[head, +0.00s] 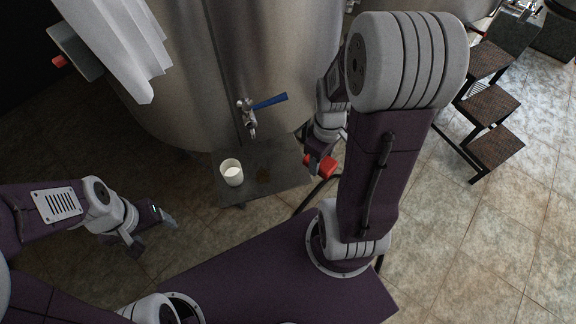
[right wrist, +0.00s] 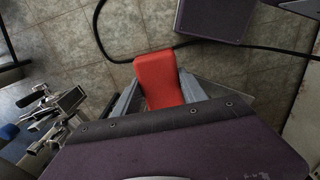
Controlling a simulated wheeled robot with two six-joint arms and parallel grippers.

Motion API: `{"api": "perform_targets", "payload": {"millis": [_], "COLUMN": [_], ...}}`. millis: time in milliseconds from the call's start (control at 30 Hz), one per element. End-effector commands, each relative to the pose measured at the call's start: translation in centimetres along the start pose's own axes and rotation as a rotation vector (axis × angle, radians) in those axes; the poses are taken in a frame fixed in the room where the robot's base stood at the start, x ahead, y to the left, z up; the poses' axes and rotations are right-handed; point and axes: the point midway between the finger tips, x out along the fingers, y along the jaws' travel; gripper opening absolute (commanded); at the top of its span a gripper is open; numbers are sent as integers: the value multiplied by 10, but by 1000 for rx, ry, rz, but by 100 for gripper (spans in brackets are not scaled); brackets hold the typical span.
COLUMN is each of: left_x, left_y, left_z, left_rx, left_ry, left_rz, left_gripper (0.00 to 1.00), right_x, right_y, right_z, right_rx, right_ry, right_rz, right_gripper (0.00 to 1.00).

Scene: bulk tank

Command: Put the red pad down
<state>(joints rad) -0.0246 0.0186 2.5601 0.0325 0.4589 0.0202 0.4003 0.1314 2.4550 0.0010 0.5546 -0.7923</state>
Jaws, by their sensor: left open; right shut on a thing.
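The red pad (right wrist: 158,78) is a small red block between the fingers of my right gripper (right wrist: 160,97) in the right wrist view. My right gripper is shut on it. In the head view the pad (head: 327,166) shows at the end of my right arm, above and to the right of the small dark table (head: 283,158). Part of my right gripper is hidden by my own arm. My left gripper (head: 153,229) is open and empty at the left, above the floor.
A white cup (head: 232,172) stands on the left part of the dark table. A tap with a blue handle (head: 270,101) juts from the steel tank (head: 215,60). Dark steps (head: 493,105) stand at the right. A white cloth (head: 118,40) hangs at upper left. A dark hose (right wrist: 115,58) lies on the tiles.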

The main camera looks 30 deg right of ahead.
Motion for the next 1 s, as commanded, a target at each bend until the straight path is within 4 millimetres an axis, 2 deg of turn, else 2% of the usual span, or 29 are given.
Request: {"api": "perform_targets", "payload": {"millis": [200,300,400,667,900,1000], "left_x": [16,20,22,23,37,35], "left_y": [0,0,0,0,-1,-1], "left_z": [2,2,2,2,4,4], "left_rx": [0,0,0,0,0,0], "left_ry": [0,0,0,0,0,0], "left_rz": [0,0,0,0,0,0], "left_gripper": [71,71,71,71,71,71], "right_x": [40,54,62,68,106,107], "right_y": [-6,-8,-9,-10,-10,-10], "right_z": [-59,-84,-100,-109,-108,-109], "right_rx": [-10,-7,-5,-1,-1,-1], "right_ry": [-3,-3,-1,-1,-4,0], "right_rz": [-2,-2,-1,-1,-2,0], "right_gripper": [5,5,5,5,5,5]}}
